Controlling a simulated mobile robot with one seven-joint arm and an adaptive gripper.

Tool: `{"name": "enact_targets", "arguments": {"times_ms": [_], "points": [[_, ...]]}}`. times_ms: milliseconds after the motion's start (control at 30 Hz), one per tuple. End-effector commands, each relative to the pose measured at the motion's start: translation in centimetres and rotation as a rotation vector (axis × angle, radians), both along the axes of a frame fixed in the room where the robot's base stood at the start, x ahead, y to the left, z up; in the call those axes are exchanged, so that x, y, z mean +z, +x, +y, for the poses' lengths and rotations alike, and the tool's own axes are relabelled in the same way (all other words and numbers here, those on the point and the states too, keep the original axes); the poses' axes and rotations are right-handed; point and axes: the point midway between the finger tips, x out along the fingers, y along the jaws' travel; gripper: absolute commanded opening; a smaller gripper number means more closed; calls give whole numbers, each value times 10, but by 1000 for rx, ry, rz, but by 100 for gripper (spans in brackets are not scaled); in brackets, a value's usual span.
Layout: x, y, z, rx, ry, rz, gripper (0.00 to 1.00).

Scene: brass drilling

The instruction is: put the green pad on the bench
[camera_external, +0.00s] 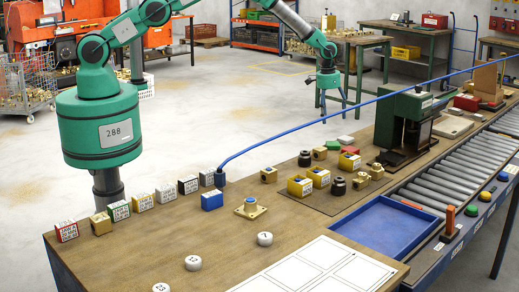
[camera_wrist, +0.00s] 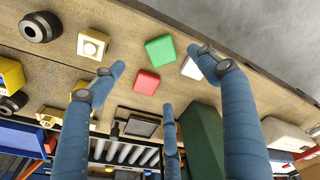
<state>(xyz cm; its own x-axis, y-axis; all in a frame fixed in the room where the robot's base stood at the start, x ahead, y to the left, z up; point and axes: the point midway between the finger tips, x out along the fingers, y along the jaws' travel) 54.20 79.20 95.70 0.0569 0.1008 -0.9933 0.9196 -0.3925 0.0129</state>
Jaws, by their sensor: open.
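The green pad (camera_external: 333,145) lies flat on the wooden bench (camera_external: 150,245), near its far edge, beside a red pad (camera_external: 350,150) and a white pad (camera_external: 345,139). In the wrist view the green pad (camera_wrist: 160,50) shows between my spread fingers, with the red pad (camera_wrist: 146,82) below it and the white pad (camera_wrist: 193,67) to its right, partly behind a fingertip. My gripper (camera_external: 333,106) points down above the far side of the bench, apart from the pads. Its blue fingers (camera_wrist: 158,72) are open and hold nothing.
A green press (camera_external: 405,120) stands right of the pads. Brass pieces and black knobs (camera_external: 338,186) lie nearer on a brown mat. A blue tray (camera_external: 385,225) and roller conveyor (camera_external: 450,175) are at the right. A blue hose (camera_external: 300,128) arcs across the view. Labelled blocks line the left edge.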

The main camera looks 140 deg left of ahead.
Motion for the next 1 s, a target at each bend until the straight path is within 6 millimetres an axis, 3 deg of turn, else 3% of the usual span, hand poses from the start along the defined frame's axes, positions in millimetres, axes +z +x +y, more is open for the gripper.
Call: {"name": "enact_targets", "arguments": {"times_ms": [767, 1000], "points": [[2, 1, -1, -2, 1, 0, 74], [32, 20, -20, -33, 11, -7, 74]]}}
